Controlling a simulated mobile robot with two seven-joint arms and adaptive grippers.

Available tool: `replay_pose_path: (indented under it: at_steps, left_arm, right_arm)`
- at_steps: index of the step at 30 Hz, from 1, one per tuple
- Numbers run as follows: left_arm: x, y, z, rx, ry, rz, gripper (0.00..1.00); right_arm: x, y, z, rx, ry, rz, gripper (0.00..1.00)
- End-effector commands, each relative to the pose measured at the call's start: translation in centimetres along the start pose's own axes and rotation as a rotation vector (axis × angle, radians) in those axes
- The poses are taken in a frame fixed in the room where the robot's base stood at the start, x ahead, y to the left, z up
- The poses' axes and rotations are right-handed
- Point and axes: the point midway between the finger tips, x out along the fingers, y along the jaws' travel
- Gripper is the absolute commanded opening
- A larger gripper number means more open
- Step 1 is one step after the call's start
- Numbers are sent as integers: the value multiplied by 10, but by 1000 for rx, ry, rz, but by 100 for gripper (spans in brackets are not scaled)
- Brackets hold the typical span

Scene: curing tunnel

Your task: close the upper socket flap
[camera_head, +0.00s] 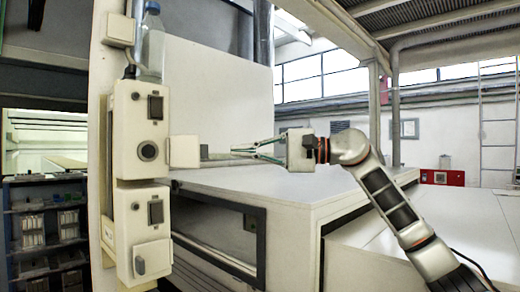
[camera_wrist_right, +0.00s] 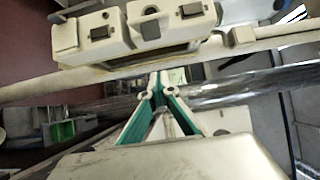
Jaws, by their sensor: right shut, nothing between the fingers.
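The upper socket box (camera_head: 140,125) is beige and mounted on a post, with a dark switch above a round socket (camera_head: 148,151). Its flap (camera_head: 184,151) stands open, swung out to the right, leaving the socket uncovered. The upper box also shows at the top of the right wrist view (camera_wrist_right: 172,22). My right gripper (camera_head: 236,152) is shut and empty, to the right of the open flap and apart from it; its fingers point left toward the box. Its green-lined fingers also show in the right wrist view (camera_wrist_right: 157,82). My left gripper is not in view.
A lower box (camera_head: 142,225) sits directly below, its flap (camera_head: 152,258) covering its socket. A clear bottle (camera_head: 151,45) stands on top of the upper box. A large white machine housing (camera_head: 270,190) lies below and behind my right arm. Shelves with bins (camera_head: 45,225) stand at left.

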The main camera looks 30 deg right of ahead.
Motion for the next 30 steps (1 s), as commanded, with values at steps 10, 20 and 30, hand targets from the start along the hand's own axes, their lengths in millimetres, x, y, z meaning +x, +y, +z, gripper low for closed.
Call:
replay_pose_path:
  at_steps: [10, 20, 30]
  left_arm:
    - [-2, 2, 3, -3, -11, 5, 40]
    - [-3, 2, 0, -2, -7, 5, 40]
    - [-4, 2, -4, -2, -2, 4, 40]
  right_arm:
    - [37, 1, 26, 0, -2, 1, 0]
    - [40, 0, 39, 2, 0, -1, 0]
    - [41, 0, 39, 2, 0, 0, 0]
